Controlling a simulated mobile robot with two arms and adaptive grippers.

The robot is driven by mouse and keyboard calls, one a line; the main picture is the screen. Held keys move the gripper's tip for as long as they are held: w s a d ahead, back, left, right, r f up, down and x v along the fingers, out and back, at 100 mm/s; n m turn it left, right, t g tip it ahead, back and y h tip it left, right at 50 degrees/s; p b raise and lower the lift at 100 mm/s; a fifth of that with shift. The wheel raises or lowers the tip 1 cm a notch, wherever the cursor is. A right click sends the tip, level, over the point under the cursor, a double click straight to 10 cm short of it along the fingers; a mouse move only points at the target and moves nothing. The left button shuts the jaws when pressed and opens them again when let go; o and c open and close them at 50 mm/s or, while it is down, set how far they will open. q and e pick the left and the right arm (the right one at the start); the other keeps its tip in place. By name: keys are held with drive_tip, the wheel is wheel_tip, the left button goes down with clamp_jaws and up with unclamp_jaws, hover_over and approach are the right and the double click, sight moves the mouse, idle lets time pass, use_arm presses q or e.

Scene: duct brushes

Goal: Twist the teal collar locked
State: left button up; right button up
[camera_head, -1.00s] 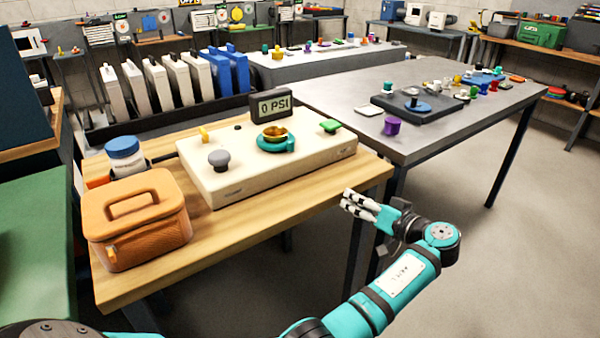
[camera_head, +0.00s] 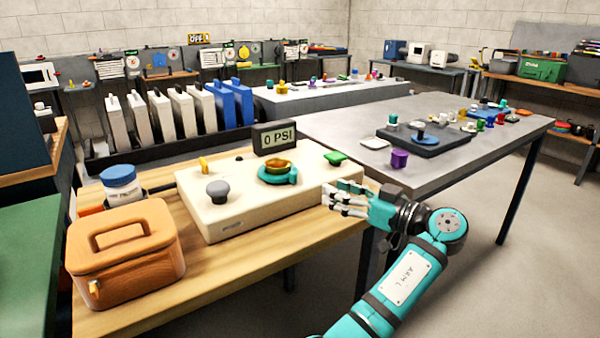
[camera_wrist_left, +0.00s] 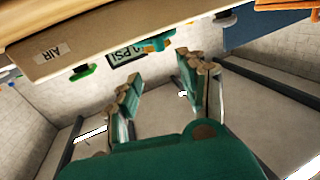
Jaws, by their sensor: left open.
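The teal collar (camera_head: 278,175) is a ring with a side tab, set around a brass-coloured fitting (camera_head: 277,166) on top of a cream box. In the left wrist view the collar (camera_wrist_left: 158,43) shows beyond the fingers, partly cut off by the box. My left gripper (camera_head: 335,200) is open and empty. It is beside the box's right end, to the right of the collar and apart from it. The left wrist view shows its fingers (camera_wrist_left: 160,82) spread. My right gripper is not in view.
An orange case (camera_head: 125,255) and a blue-lidded jar (camera_head: 121,183) stand to the left. A grey table (camera_head: 450,165) is behind.

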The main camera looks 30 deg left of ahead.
sight(300, 187)
use_arm(q)
drive_tip(key=a, duration=0.2)
drive_tip(key=a+p, duration=0.1)
drive_tip(key=a, duration=0.3)
drive_tip(key=shift+w+a+r+p, duration=0.1)
drive_tip(key=shift+w+r+p, duration=0.05)
drive_tip(key=shift+w+p, duration=0.15)
drive_tip(key=a, duration=0.3)
drive_tip(key=shift+w+a+p, duration=0.15)
drive_tip(key=shift+a+p, duration=0.15)
drive_tip(key=shift+p, duration=0.1)
drive_tip(key=shift+a, duration=0.55)
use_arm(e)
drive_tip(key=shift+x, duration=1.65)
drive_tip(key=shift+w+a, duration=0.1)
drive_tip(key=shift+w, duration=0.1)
use_arm(q)
clamp_jaws()
